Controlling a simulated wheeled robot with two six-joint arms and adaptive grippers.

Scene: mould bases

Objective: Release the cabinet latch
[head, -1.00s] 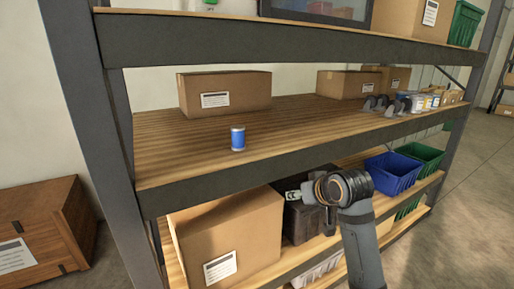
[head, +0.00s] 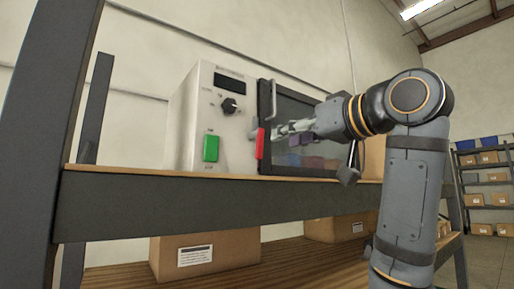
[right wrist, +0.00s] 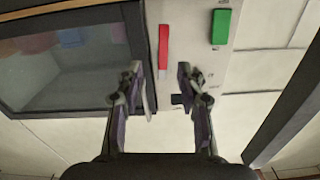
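The cabinet (head: 190,118) is a pale box on the upper shelf, with a dark-framed glass door (head: 312,108). The red latch (head: 260,143) is a narrow upright bar beside the door's left edge. My right gripper (head: 268,133) is raised in front of it. In the right wrist view the gripper (right wrist: 161,72) is open, its fingers well apart. The red latch (right wrist: 163,47) shows between and just beyond the fingertips. I cannot tell if they touch it. The view there is inverted, with the door on the left. My left gripper is not in view.
A green button (head: 211,148) and a dark knob (head: 229,106) are on the cabinet front left of the latch. A grey door handle (head: 268,100) is just above the latch. The shelf's dark beam (head: 200,208) runs below; a cardboard box (head: 206,252) is beneath.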

